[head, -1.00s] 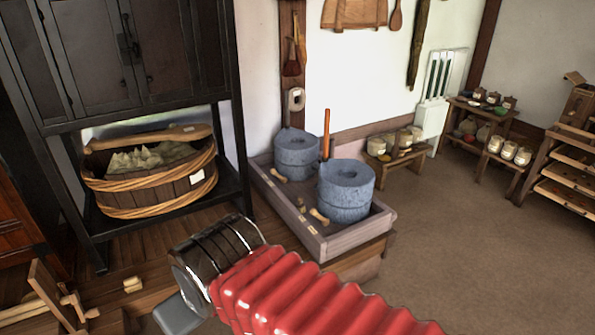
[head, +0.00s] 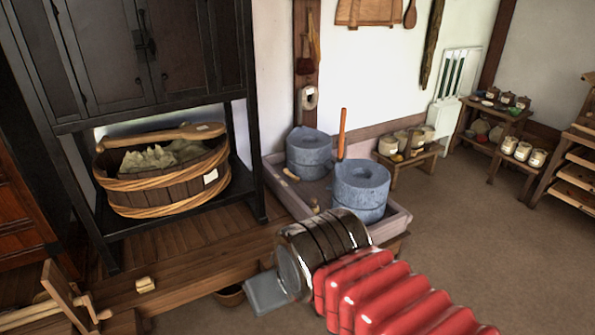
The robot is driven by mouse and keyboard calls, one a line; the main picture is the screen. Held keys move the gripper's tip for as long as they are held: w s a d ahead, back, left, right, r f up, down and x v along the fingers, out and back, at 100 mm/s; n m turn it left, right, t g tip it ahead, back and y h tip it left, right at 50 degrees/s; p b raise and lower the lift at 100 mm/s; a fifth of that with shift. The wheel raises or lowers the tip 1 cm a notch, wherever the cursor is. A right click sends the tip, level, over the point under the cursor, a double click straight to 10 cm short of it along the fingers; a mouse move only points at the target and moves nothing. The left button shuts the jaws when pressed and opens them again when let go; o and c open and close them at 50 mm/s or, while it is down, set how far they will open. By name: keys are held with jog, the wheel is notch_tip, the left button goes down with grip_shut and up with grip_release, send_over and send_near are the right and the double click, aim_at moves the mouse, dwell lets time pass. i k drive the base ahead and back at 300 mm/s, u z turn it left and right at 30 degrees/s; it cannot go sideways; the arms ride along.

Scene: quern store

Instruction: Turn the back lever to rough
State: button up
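Two grey stone querns stand in a long wooden trough (head: 287,195): the back quern (head: 308,153) and the front quern (head: 360,188). A small pale wooden piece, likely the back lever (head: 290,174), lies at the lower left of the back quern. Its setting and any markings are too small to read. My arm hides the front part of the trough. My gripper (head: 268,293) shows as a grey plate at the end of my dark ribbed wrist, low in front of the trough and apart from the back quern. Its fingers cannot be made out separately.
An upright orange-brown handle (head: 342,133) rises by the front quern. A dark cabinet with a wooden tub (head: 165,180) stands left of the trough.

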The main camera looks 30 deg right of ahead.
aim_at(296, 180)
jog(key=u, duration=0.05)
jog(key=i, duration=1)
jog(key=z, duration=0.05)
